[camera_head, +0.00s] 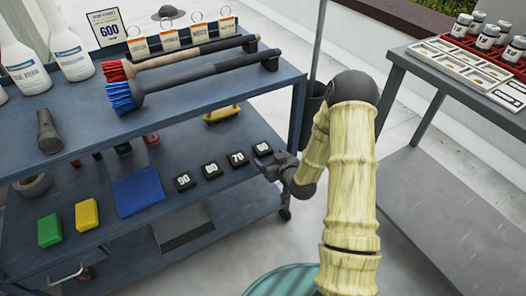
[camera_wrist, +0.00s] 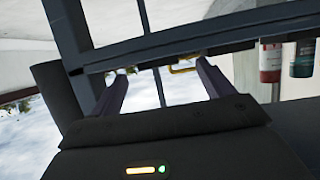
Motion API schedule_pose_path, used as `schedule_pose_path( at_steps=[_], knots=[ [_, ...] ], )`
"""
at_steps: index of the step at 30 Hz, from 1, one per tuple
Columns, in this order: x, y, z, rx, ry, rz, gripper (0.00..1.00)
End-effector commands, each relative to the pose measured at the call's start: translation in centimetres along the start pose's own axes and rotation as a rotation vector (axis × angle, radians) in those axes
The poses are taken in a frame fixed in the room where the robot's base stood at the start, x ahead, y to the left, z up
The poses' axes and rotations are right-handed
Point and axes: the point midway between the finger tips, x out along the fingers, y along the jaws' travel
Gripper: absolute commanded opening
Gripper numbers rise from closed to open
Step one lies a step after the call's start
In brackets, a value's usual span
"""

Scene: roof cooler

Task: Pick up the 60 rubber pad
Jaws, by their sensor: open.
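The 60 rubber pad (camera_head: 262,148) is a small black block with a pale number label, at the right end of a row of similar pads on the lower shelf (camera_head: 110,235) of the blue-grey cart. My gripper (camera_head: 265,165) is at the right edge of that shelf, just in front of the 60 pad; whether it touches the pad cannot be told. In the wrist view my gripper (camera_wrist: 162,68) is open with nothing between its fingers. The pad cannot be made out in the wrist view.
The 70 pad (camera_head: 237,159), 80 pad (camera_head: 211,170) and 90 pad (camera_head: 184,181) lie left of it. The upper shelf (camera_head: 190,95), carrying brushes (camera_head: 190,72), overhangs the back. A blue cloth (camera_head: 138,190) lies farther left. A second table (camera_head: 410,62) stands right.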

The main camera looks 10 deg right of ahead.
Motion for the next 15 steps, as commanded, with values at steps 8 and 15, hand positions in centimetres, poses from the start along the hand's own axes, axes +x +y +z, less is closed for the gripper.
schedule_pose_path(
  at_steps=[8, 15],
  knots=[
    [0.1, 0.1, 0.0, 0.001, 0.0, 0.002, 0.8],
    [3.2, 0.5, -0.2, 0.001, 0.004, 0.004, 0.8]
  ],
)
